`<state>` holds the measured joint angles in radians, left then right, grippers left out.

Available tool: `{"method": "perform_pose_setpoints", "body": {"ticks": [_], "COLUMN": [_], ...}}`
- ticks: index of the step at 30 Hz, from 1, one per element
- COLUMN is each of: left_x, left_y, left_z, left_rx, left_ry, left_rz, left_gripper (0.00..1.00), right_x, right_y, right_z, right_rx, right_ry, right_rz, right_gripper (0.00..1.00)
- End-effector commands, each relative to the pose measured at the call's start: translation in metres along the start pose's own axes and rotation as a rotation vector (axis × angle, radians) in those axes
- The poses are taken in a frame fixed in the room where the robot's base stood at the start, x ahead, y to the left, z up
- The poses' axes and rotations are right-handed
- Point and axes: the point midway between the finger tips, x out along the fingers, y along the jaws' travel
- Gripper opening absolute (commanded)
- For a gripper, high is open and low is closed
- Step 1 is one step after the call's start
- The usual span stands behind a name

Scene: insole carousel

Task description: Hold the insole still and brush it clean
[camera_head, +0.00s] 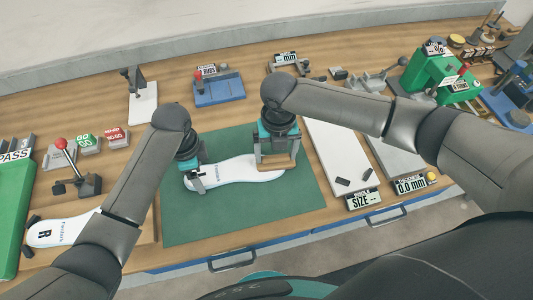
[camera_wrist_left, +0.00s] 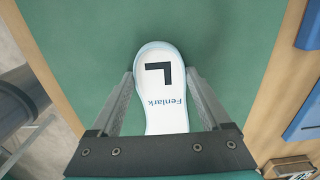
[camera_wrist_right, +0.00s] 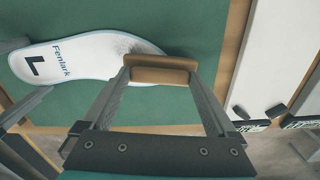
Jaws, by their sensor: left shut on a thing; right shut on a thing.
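The white insole (camera_head: 236,172) with a blue edge lies on the green mat (camera_head: 297,215), marked "L" and "Fenlark". In the left wrist view the insole (camera_wrist_left: 164,82) passes between the fingers of my left gripper (camera_wrist_left: 160,95), which is shut across its heel end. In the head view my left gripper (camera_head: 198,181) is at the insole's left end. My right gripper (camera_head: 277,160) is shut on a brown wooden-backed brush (camera_wrist_right: 160,69), over the toe end of the insole (camera_wrist_right: 85,55). The brush's bristles are hidden, so I cannot tell whether they touch the insole.
A second insole (camera_head: 62,230) marked "R" lies at the left beside a green tray (camera_head: 12,205). A red-knobbed lever (camera_head: 75,178) stands near it. White and grey gauge plates (camera_head: 335,150) lie right of the mat. The mat's front area is clear.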

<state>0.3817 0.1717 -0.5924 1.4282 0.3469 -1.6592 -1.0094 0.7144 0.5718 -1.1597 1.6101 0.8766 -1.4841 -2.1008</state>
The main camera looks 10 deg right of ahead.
Motion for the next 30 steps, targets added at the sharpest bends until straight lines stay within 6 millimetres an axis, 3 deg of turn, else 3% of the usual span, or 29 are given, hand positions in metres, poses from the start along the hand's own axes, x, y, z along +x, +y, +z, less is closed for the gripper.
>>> {"method": "perform_pose_setpoints", "body": {"ticks": [2,25,30], "left_x": [0.0,0.0,0.0], "left_y": [0.0,0.0,0.0], "left_z": [-0.001,-0.001,-0.001], "left_rx": [0.001,0.0,0.001], "left_ry": [0.001,0.001,0.001], "left_rz": [0.001,0.0,0.0], "left_gripper": [0.27,0.27,0.27], "right_x": [0.0,0.0,0.001], "right_y": [0.003,0.073,0.068], "right_z": [0.009,-0.001,0.012], "right_rx": [0.001,-0.002,0.003], "right_ry": [-0.003,-0.002,-0.001], "right_rz": [0.001,0.003,-0.001], "right_gripper": [0.41,0.41,0.41]}}
